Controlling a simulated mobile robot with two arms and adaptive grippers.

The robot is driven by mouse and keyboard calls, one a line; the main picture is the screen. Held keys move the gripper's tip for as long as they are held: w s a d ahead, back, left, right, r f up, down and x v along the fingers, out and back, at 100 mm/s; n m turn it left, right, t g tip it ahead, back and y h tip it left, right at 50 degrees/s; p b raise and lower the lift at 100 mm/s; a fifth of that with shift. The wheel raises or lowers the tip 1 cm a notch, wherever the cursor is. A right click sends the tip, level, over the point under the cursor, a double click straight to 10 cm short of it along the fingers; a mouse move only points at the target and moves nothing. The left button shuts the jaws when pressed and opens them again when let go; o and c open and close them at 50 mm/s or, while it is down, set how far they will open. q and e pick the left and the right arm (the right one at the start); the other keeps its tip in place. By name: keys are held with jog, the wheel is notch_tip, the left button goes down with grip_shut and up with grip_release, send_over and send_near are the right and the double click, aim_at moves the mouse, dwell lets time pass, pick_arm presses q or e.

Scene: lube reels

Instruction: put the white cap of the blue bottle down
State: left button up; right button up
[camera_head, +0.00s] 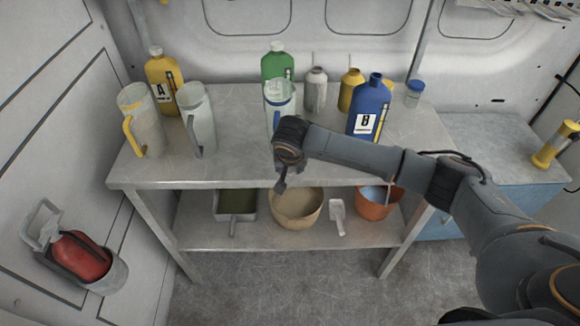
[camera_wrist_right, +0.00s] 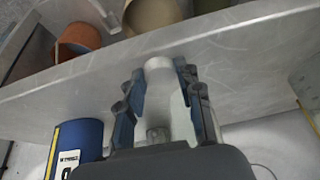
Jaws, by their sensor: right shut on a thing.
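The blue bottle (camera_head: 370,108), labelled B, stands upright on the table at the right, with no white cap on its neck. It also shows at the lower left of the right wrist view (camera_wrist_right: 84,135). My right gripper (camera_head: 282,187) is over the table's front edge, left of the bottle. In the wrist view its fingers (camera_wrist_right: 160,85) are shut on a small pale piece, the white cap (camera_wrist_right: 158,63). I cannot make out the cap in the head view. My left gripper is not in view.
The grey table (camera_head: 240,165) has clear room along its front left. A clear jug (camera_head: 280,98) stands behind my right gripper. A green bottle (camera_head: 277,62), a yellow bottle (camera_head: 160,75) and two more jugs stand farther back and left. Bowls sit on the lower shelf (camera_head: 270,233).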

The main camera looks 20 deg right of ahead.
jog(key=o, duration=0.9)
jog(key=shift+s+f, duration=0.4)
jog(key=shift+f, duration=0.2)
jog(key=shift+o, duration=1)
jog(key=shift+w+f, duration=0.25)
jog(key=shift+r, duration=0.25)
